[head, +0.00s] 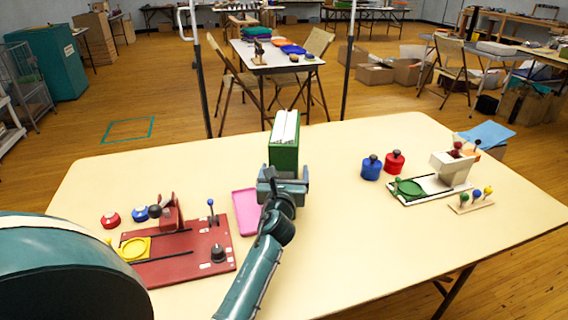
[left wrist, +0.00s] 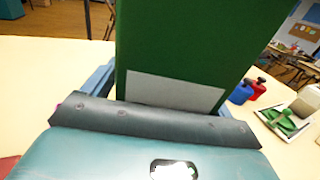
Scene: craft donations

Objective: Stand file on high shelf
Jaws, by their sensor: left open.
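A green file (head: 283,155) stands upright on the cream table, with white sheets showing at its open top. In the left wrist view the file (left wrist: 195,45) fills the middle, a pale label low on its near face. My left gripper (head: 283,178) is at the near side of the file, low down. Its jaws are open, with a blue finger on either side of the file in the left wrist view; contact cannot be told. I cannot pick out the high shelf for certain. My right gripper is not in view.
A pink tray (head: 246,211) lies left of my gripper. A red press board (head: 178,255) is at the left front. Blue (head: 371,168) and red (head: 395,162) jars and a white press (head: 440,185) stand to the right. The table's right front is clear.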

